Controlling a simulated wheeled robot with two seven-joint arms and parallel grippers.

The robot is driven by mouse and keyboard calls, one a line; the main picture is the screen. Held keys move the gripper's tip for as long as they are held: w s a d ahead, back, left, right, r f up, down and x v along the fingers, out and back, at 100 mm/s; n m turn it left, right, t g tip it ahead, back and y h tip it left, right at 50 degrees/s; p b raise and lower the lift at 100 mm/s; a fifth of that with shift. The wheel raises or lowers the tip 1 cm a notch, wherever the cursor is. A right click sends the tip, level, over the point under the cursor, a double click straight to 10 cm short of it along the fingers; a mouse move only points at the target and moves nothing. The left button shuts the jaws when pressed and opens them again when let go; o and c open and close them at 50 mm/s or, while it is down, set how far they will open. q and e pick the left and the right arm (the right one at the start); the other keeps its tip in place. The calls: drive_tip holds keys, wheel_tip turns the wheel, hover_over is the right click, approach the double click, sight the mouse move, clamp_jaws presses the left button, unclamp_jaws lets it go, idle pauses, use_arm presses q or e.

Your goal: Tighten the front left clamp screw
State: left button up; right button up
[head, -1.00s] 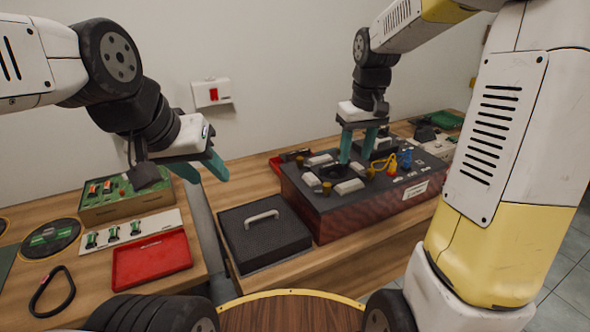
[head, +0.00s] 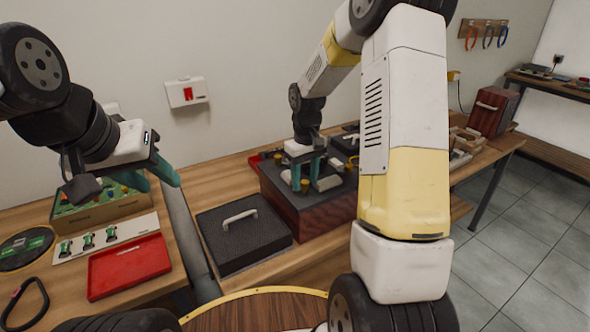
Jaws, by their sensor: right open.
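The hifi (head: 318,218) stands on the wooden bench, with a dark top and reddish wood sides. A small brass clamp screw (head: 305,187) sits near the left front of its top. My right gripper (head: 306,180) is open and points down over the hifi, its teal fingers on either side of this screw as seen from here. Whether the fingers touch it I cannot tell. Another brass screw (head: 278,158) is farther back on the left. My arm hides the right part of the hifi. My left gripper (head: 154,180) is open and empty above the left bench.
A black lidded box (head: 245,248) with a pale handle lies left of the hifi. A red tray (head: 130,268), a green-topped parts box (head: 105,205) and a black loop (head: 25,303) are on the left bench. Open floor lies to the right.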

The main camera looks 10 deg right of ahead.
drive_tip(key=shift+f, duration=0.1)
clamp_jaws()
drive_tip(key=shift+m, duration=0.3)
drive_tip(key=m, duration=0.5)
drive_tip(key=shift+m, duration=0.3)
drive_tip(key=m, duration=0.5)
drive_tip(key=shift+a, duration=0.1)
drive_tip(key=m, duration=0.5)
drive_tip(key=shift+m, duration=0.4)
drive_tip(key=m, duration=0.4)
drive_tip(key=shift+w+m, duration=0.1)
drive_tip(key=shift+m, duration=0.3)
